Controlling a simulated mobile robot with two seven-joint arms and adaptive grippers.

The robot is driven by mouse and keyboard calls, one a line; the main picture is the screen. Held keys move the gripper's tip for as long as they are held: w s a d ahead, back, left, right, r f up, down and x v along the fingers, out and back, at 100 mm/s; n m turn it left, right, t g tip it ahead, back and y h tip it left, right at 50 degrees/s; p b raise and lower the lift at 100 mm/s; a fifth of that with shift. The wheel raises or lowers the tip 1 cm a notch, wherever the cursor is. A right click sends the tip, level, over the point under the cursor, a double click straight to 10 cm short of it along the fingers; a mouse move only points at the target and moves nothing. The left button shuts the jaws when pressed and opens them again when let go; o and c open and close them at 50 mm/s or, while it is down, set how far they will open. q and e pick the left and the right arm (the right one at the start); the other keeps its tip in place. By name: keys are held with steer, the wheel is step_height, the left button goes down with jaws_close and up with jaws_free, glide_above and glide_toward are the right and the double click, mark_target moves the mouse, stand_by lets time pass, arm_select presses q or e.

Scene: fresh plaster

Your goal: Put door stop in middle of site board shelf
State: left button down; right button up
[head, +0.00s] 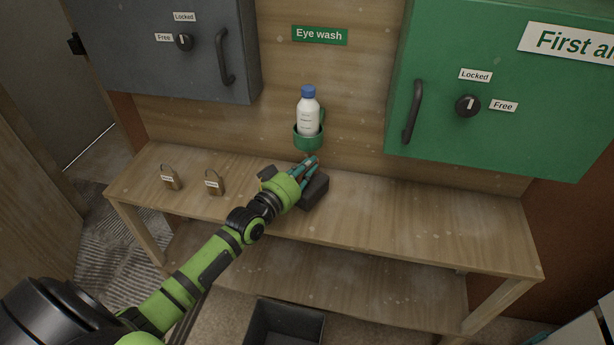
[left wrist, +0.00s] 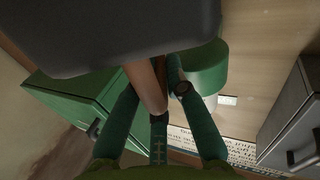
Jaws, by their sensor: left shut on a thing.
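My left gripper (head: 309,164) reaches over the wooden board shelf (head: 400,215), near the middle of its back edge. Its teal fingers are shut on a narrow brown piece, which I take as the door stop (left wrist: 147,88). In the left wrist view this piece slants between the fingers (left wrist: 160,90). The head view hardly shows it, and I cannot tell whether it touches the shelf.
A dark block (head: 316,191) is right beside the gripper. A white bottle (head: 308,118) stands in a green holder (head: 307,141) just behind. Two padlocks (head: 170,178) (head: 214,183) stand left. Grey (head: 170,60) and green (head: 480,65) cabinets hang above. The shelf's right part is clear.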

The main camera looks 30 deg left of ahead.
arm_select(q)
steer(key=shift+w+a+f, duration=0.25)
steer(key=shift+w, duration=0.25)
steer(key=shift+w+a+f, duration=0.2)
steer(key=shift+w+a, duration=0.05)
steer(key=shift+w, duration=0.2)
steer(key=shift+f, duration=2)
steer(key=c, duration=1.3)
jaws_free()
steer(key=shift+s+f, duration=0.1)
steer(key=shift+f, duration=0.1)
